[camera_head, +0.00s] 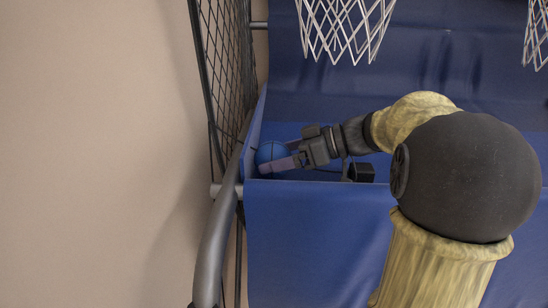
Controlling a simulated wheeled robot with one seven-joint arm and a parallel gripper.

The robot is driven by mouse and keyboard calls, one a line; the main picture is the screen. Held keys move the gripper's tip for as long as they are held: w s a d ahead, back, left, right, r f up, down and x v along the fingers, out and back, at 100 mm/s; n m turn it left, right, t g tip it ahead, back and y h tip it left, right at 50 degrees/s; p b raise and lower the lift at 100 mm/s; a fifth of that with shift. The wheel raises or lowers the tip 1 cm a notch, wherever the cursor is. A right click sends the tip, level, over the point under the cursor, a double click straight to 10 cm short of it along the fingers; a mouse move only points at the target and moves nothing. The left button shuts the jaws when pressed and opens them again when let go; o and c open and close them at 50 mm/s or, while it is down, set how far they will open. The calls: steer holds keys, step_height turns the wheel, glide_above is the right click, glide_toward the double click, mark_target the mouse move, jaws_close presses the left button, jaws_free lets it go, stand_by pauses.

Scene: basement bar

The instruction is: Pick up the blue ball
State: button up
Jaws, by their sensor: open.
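The blue ball (271,153) sits at the left end of the blue fabric trough of a basketball arcade frame. My gripper (276,156) reaches in from the right, with its fingers at the ball. The near finger crosses in front of the ball's lower part and the far finger is mostly hidden. The gripper is open around or beside the ball; I cannot tell whether it touches it.
The blue fabric (320,225) forms the trough's front wall. A grey metal tube (215,250) and black netting (228,60) close off the left side. White hoop nets (345,25) hang above. A beige wall (90,150) is at far left.

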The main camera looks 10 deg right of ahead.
mark_target(281, 145)
steer(key=shift+w+a, duration=0.1)
steer(key=shift+w, duration=0.05)
steer(key=shift+s, duration=0.2)
steer(key=c, duration=1)
steer(key=shift+w+r+b, duration=0.15)
steer(key=shift+r+b, duration=0.15)
steer(key=shift+r, duration=0.25)
step_height(281, 145, up, 9)
steer(key=shift+f+b, duration=0.1)
steer(key=shift+b, duration=1)
